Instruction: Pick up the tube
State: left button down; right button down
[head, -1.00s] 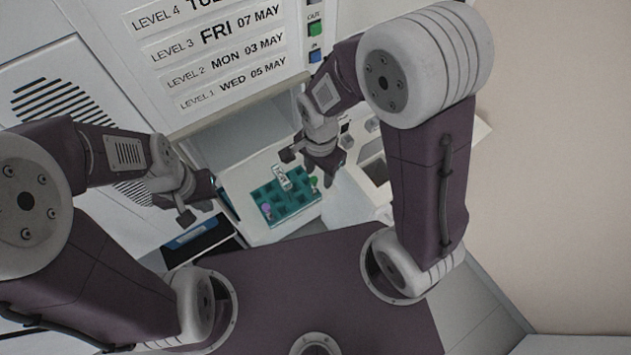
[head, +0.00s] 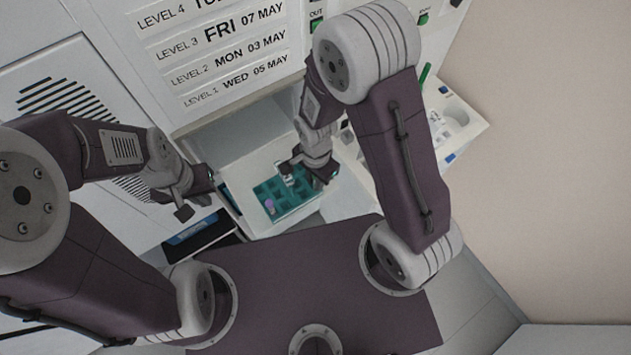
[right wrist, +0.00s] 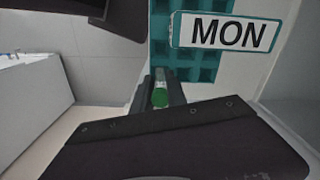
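A tube with a green cap (right wrist: 160,97) shows in the right wrist view, between the two dark fingers of my right gripper (right wrist: 160,84). Its cap faces the camera. The fingers lie close along its sides, but whether they press on it is unclear. In the head view my right gripper (head: 325,174) is over the right part of the teal rack (head: 285,208) and hides this tube. A purple-capped tube (head: 269,204) stands in the rack's left part. My left gripper (head: 207,182) is left of the rack, apart from it; its fingers are too small to read.
A white card reading MON (right wrist: 228,34) is beside the rack. A panel with level and date labels (head: 222,55) stands behind. A blue-and-black box (head: 198,236) lies at left. A white tray (head: 462,122) is at right, partly hidden by my right arm.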

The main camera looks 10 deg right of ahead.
jog(key=shift+d, duration=0.1)
jog(key=shift+w+r, duration=0.1)
jog(key=shift+r, duration=0.45)
notch_tip(320, 180, up, 3)
jog(key=shift+f+b, duration=0.1)
jog(key=shift+b, duration=0.3)
jog(key=s+d+r+b, duration=0.1)
jog(key=s+d+r, duration=0.1)
jog(key=d+r, duration=0.5)
jog(key=d, duration=0.4)
jog(key=shift+s+d+b, duration=0.15)
jog(key=shift+s+b, duration=0.05)
jog(key=shift+b, duration=0.15)
